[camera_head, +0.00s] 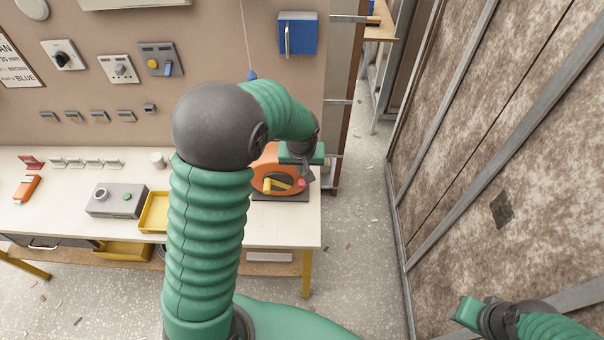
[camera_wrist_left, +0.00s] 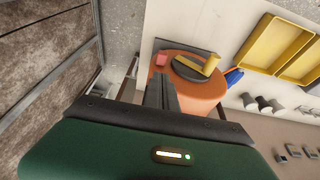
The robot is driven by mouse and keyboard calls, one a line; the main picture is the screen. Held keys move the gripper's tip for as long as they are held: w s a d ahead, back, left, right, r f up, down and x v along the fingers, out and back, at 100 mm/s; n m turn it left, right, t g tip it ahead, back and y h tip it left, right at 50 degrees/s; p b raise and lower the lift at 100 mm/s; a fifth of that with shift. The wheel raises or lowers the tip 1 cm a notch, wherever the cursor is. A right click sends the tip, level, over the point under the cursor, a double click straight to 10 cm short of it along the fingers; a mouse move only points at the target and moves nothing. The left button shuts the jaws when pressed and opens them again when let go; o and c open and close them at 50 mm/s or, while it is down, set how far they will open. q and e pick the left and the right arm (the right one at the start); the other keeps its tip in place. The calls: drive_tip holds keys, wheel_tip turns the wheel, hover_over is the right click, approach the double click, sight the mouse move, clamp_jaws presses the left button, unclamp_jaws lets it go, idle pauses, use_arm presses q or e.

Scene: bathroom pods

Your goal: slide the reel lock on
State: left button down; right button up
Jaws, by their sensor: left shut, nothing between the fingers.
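An orange reel (camera_head: 268,160) stands on a dark base near the right end of the workbench, partly hidden behind my left arm. A yellow crank handle (camera_head: 272,186) shows on its face, and a small pinkish-red piece (camera_head: 301,183), likely the lock, is at its right. In the left wrist view the reel (camera_wrist_left: 200,97) has a dark disc, the yellow handle (camera_wrist_left: 212,64) and the pinkish piece (camera_wrist_left: 161,58). My left gripper (camera_head: 307,175) is shut and empty beside the reel; I cannot tell whether it touches the pinkish piece. My right gripper (camera_head: 468,312) is low at right, its fingers unclear.
The workbench (camera_head: 285,228) also holds a yellow tray (camera_head: 154,212), a grey box (camera_head: 115,200) and an orange tool (camera_head: 26,188). A blue box (camera_head: 298,33) hangs on the wall panel behind. Open floor (camera_head: 360,230) lies right of the bench, before a brown panelled wall (camera_head: 510,150).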

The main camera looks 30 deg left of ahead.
use_arm(q)
drive_tip(key=v, duration=0.6)
drive_tip(key=shift+b, duration=0.4)
drive_tip(key=shift+r, duration=0.15)
drive_tip(key=s+d+f+m+h+b, duration=0.1)
drive_tip(key=s+d+f+m+b, duration=0.4)
drive_tip(key=s+d+f, duration=0.5)
drive_tip(key=s+f+m, duration=0.1)
drive_tip(key=s, duration=0.3)
drive_tip(key=shift+f+h, duration=0.15)
drive_tip(key=shift+h, duration=0.25)
drive_tip(key=shift+s+d, duration=0.1)
drive_tip(key=shift+d, duration=0.1)
